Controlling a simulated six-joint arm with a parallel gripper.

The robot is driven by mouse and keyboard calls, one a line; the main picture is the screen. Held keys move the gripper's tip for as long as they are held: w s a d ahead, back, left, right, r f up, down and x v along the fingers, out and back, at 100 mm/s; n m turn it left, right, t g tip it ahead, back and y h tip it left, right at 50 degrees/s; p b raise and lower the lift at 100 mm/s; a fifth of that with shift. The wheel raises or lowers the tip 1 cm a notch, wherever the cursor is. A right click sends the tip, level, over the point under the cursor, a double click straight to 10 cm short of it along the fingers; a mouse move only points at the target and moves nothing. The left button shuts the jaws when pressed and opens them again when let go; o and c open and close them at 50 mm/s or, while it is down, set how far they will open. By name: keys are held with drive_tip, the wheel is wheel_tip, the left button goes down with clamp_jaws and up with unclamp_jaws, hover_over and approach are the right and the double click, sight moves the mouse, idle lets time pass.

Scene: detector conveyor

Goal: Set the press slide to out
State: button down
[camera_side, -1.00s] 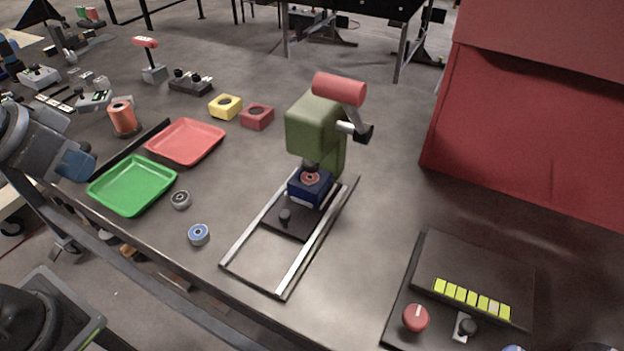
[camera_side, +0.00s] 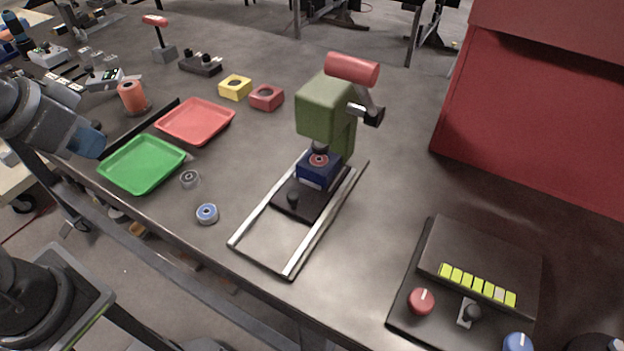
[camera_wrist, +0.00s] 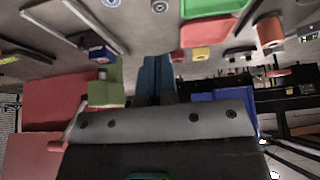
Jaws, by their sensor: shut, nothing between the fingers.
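The press slide is a dark plate (camera_side: 309,207) with a black knob (camera_side: 293,197), on two pale rails (camera_side: 313,237). It sits at the press end, and the front stretch of the rails is empty. A blue block (camera_side: 319,170) with a reddish ring rests on the slide below the green press (camera_side: 325,108) with its red-topped lever. My gripper (camera_side: 92,145) is at the far left beyond the trays, well away from the slide. In the wrist view its blue fingers (camera_wrist: 156,78) are together and empty; the press (camera_wrist: 104,92) and blue block (camera_wrist: 101,53) show left of them.
A green tray (camera_side: 143,187) and a red tray (camera_side: 196,142) lie between my gripper and the press. A control panel (camera_side: 412,325) and a red housing (camera_side: 540,110) are at right.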

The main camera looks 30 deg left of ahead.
drive_tip(key=c, duration=1.8)
unclamp_jaws()
drive_tip(key=shift+o, duration=0.6)
drive_tip(key=shift+w+r, duration=0.1)
drive_tip(key=shift+r, duration=0.05)
drive_tip(key=o, duration=0.5)
drive_tip(key=shift+m+g+h, duration=0.3)
drive_tip(key=shift+m+g, duration=0.2)
drive_tip(key=shift+g, duration=0.2)
drive_tip(key=w+d, duration=0.1)
drive_tip(key=w+d+r, duration=0.1)
drive_tip(key=w, duration=0.1)
drive_tip(key=w+d+r, duration=0.1)
drive_tip(key=shift+w+d+r, duration=0.1)
drive_tip(key=shift+w+d, duration=0.1)
drive_tip(key=shift+w, duration=0.05)
drive_tip(key=shift+c, duration=0.2)
drive_tip(key=shift+o, duration=1.2)
drive_tip(key=w+d+g, duration=0.1)
drive_tip(key=w+d, duration=0.3)
drive_tip(key=shift+d+r+m, duration=0.2)
drive_tip(key=shift+r+m, duration=0.15)
drive_tip(key=shift+m, duration=0.05)
drive_tip(key=m+g, duration=0.2)
drive_tip(key=g, duration=0.1)
approach(292, 196)
drive_tip(key=f, duration=0.9)
drive_tip(key=shift+w+d, duration=0.1)
drive_tip(key=shift+d, duration=0.1)
